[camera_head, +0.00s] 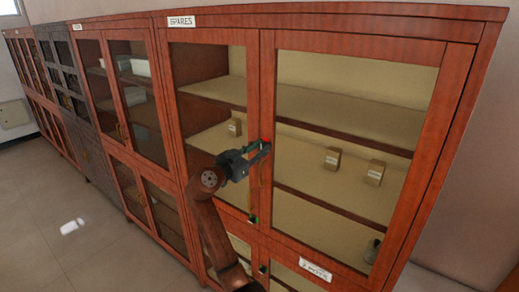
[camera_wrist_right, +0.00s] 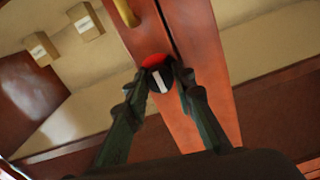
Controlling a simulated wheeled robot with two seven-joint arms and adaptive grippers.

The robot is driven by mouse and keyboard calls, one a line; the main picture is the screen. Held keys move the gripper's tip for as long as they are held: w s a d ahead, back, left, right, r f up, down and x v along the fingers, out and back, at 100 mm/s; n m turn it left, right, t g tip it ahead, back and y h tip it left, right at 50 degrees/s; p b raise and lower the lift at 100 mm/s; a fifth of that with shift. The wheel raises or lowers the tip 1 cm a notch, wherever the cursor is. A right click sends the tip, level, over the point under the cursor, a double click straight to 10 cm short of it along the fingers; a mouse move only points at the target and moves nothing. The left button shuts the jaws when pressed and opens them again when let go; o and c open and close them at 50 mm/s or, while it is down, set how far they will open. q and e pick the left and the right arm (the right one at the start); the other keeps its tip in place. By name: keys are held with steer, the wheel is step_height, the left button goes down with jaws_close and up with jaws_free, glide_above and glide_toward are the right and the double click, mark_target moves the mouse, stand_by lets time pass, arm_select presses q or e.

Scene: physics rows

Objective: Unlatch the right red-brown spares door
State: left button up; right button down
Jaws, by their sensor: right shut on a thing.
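The spares cabinet carries a SPARES label (camera_head: 181,21). Its right red-brown door (camera_head: 435,130) has a glass pane and looks closed against the left door (camera_head: 215,32). My right gripper (camera_head: 264,147) is at the meeting stiles of the two doors. In the wrist view its two fingers (camera_wrist_right: 158,84) are shut on a small round latch knob, red on top and black below with a white mark (camera_wrist_right: 158,77). The knob sits beside the seam. A brass handle (camera_wrist_right: 126,12) is on the door near it. My left gripper is not in view.
Small boxes (camera_head: 332,158) stand on the shelves behind the glass. Lower doors with a white label (camera_head: 315,270) are below. More cabinets (camera_head: 127,90) line the wall to the left. The tiled floor (camera_head: 60,210) in front is clear.

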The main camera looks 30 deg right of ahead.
steer(key=n+p, duration=0.1)
steer(key=n, duration=0.3)
steer(key=shift+r+n, duration=0.15)
steer(key=shift+n, duration=0.25)
steer(key=n+p, duration=0.1)
steer(key=n, duration=0.2)
steer(key=shift+n, duration=0.3)
steer(key=n+p, duration=0.2)
steer(key=n, duration=0.2)
steer(key=shift+r+n+p, duration=0.1)
steer(key=shift+n+p, duration=0.2)
steer(key=shift+p, duration=0.1)
steer(key=n+p, duration=0.3)
steer(key=n, duration=0.1)
steer(key=shift+n, duration=0.4)
steer(key=c, duration=1.7)
jaws_free()
steer(key=shift+o, duration=0.4)
steer(key=shift+f, duration=0.2)
